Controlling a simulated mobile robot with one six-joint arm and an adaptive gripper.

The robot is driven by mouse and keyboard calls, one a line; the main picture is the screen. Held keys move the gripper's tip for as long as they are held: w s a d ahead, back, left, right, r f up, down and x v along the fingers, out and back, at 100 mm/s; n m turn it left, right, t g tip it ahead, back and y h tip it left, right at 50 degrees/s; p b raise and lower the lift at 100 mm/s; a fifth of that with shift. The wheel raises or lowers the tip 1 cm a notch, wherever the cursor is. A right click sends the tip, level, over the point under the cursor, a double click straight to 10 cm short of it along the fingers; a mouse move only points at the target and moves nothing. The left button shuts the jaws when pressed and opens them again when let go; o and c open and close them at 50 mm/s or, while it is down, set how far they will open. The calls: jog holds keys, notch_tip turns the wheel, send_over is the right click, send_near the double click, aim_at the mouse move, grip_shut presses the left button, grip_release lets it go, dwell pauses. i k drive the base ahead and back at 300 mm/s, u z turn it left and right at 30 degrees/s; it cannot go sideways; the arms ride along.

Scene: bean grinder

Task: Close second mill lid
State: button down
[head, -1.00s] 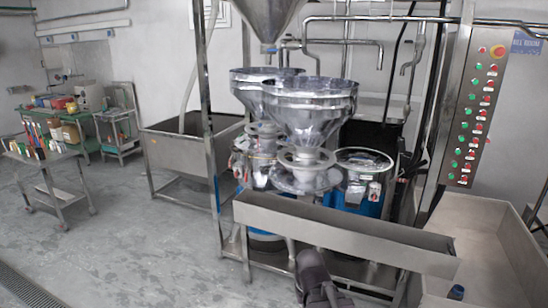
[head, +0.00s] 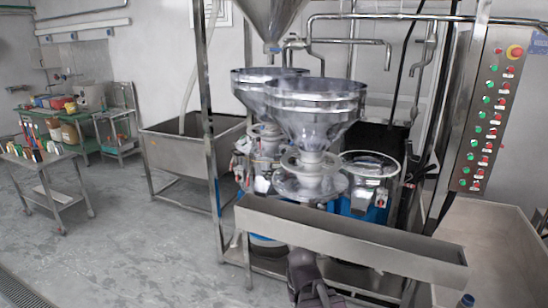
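Two steel funnel hoppers stand over the mills, a front one (head: 314,108) and a rear one (head: 252,90). Under the front hopper is a round flanged mill top (head: 310,185). To its right, a mill with a blue body (head: 362,208) has a round metal rim or lid (head: 370,162) on top. I cannot tell which mill is the second, nor whether its lid is open. A dark jointed part at the bottom centre looks like my arm. My gripper's fingers do not show.
A long steel trough (head: 345,245) runs in front of the mills. A button panel (head: 488,120) stands at right above a large steel bin (head: 490,230). A steel tank (head: 190,142) and loaded carts (head: 50,180) are at left. The left floor has open room.

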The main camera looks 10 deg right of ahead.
aim_at(314, 112)
jog(key=u, duration=0.25)
jog(key=i, duration=1.2)
jog(key=z, duration=0.15)
